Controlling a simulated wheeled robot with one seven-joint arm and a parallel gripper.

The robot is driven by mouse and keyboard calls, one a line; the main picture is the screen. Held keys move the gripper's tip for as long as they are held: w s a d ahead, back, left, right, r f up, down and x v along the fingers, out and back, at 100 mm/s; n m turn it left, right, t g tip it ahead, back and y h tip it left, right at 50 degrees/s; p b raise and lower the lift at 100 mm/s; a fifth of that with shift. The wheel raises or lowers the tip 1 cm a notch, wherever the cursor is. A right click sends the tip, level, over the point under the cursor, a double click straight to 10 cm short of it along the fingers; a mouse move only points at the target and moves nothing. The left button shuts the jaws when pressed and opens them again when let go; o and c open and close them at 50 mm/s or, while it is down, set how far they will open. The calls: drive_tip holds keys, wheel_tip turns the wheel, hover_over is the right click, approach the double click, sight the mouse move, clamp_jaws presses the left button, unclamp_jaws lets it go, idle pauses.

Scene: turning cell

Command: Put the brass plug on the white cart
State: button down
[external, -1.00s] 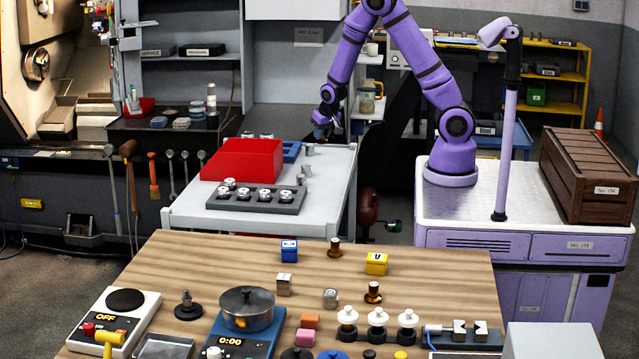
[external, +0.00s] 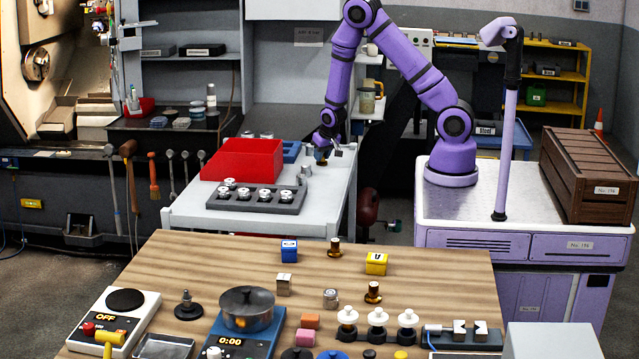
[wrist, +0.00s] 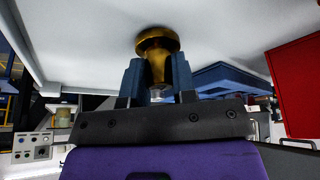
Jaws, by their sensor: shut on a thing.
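My gripper (external: 322,152) is over the far right part of the white cart (external: 330,190). In the wrist view its two blue-grey fingers (wrist: 157,80) are shut on a brass plug (wrist: 158,55), which has a wide round flange. In the external view the plug (external: 321,158) shows as a small brown spot at the fingertips, close to the cart top. The white cart top (wrist: 90,35) fills much of the wrist view behind the plug. I cannot tell whether the plug touches it.
The cart also carries a red bin (external: 240,160), a grey tray with several metal parts (external: 260,202), a blue tray (external: 292,151) and small metal cylinders (external: 306,170). Two brass-coloured pieces (external: 335,246) stand on the wooden table (external: 200,262). The cart's right front is clear.

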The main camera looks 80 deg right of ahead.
drive_tip(key=shift+f, duration=0.1)
drive_tip(key=c, duration=0.9)
unclamp_jaws()
drive_tip(key=shift+r, duration=0.35)
drive_tip(key=s+a+r+n+y, duration=0.1)
drive_tip(key=s+a+r, duration=0.15)
drive_tip(key=r, duration=0.45)
drive_tip(key=s+a+r+n+t+y, duration=0.1)
drive_tip(key=s+a+r, duration=0.1)
drive_tip(key=a+r, duration=0.35)
drive_tip(key=s+a+r+y, duration=0.1)
drive_tip(key=s+a+r, duration=0.1)
drive_tip(key=r, duration=0.7)
drive_tip(key=s+a+r+n, duration=0.2)
drive_tip(key=s+a+r, duration=0.1)
drive_tip(key=s+r, duration=0.2)
drive_tip(key=s+a+r+n, duration=0.2)
drive_tip(key=s+r, duration=0.3)
drive_tip(key=s, duration=0.3)
drive_tip(key=s+a+r+n+t, duration=0.1)
drive_tip(key=s+a+r+n, duration=0.2)
drive_tip(key=s, duration=0.4)
drive_tip(key=shift+a+r, duration=0.3)
drive_tip(key=shift+r, duration=0.3)
drive_tip(key=shift+a+r, duration=0.25)
drive_tip(key=shift+r, duration=0.3)
